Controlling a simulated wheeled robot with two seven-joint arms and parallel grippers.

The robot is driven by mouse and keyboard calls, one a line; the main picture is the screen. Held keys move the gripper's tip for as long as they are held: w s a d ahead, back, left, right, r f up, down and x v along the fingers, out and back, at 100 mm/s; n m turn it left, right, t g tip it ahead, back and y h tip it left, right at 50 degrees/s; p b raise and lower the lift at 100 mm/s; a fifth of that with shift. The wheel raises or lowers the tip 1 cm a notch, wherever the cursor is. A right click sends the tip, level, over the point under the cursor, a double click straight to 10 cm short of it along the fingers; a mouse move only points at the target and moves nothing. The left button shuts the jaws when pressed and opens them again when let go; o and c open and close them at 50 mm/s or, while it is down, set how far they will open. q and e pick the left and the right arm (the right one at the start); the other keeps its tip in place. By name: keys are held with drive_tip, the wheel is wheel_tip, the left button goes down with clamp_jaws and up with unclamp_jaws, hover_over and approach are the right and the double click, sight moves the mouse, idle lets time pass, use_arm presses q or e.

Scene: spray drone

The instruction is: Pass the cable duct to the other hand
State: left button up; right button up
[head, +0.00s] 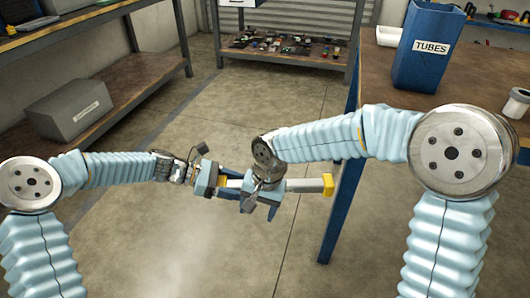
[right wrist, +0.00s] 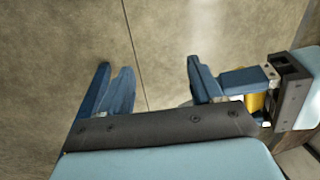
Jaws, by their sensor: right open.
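The cable duct (head: 305,185) is a pale bar with yellow ends, held roughly level in the air in the middle of the head view. My left gripper (head: 219,181) is closed on its left end, by the yellow part, which also shows in the right wrist view (right wrist: 256,103). My right gripper (head: 260,207) is open at the duct's middle and hides that stretch. In the right wrist view its two blue fingers (right wrist: 148,65) are apart with only floor visible between them. I cannot tell whether the right gripper touches the duct.
A workbench (head: 378,75) with a blue TUBES bin (head: 428,50) stands at the right; its blue leg (head: 342,215) is close to the duct's right end. A shelf with a grey box (head: 75,108) is at the left. The floor between is clear.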

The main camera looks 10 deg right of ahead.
drive_tip(key=w+d+r+m+h, duration=0.35)
drive_tip(key=w+r+m, duration=0.45)
drive_tip(key=r+m, duration=0.45)
drive_tip(key=shift+m, duration=0.85)
drive_tip(key=f, duration=0.8)
drive_tip(key=d+f, duration=0.1)
drive_tip(key=f, duration=0.4)
drive_tip(key=shift+a, duration=0.1)
drive_tip(key=c, duration=1.2)
use_arm(q)
drive_tip(key=o, duration=1.3)
use_arm(e)
clamp_jaws()
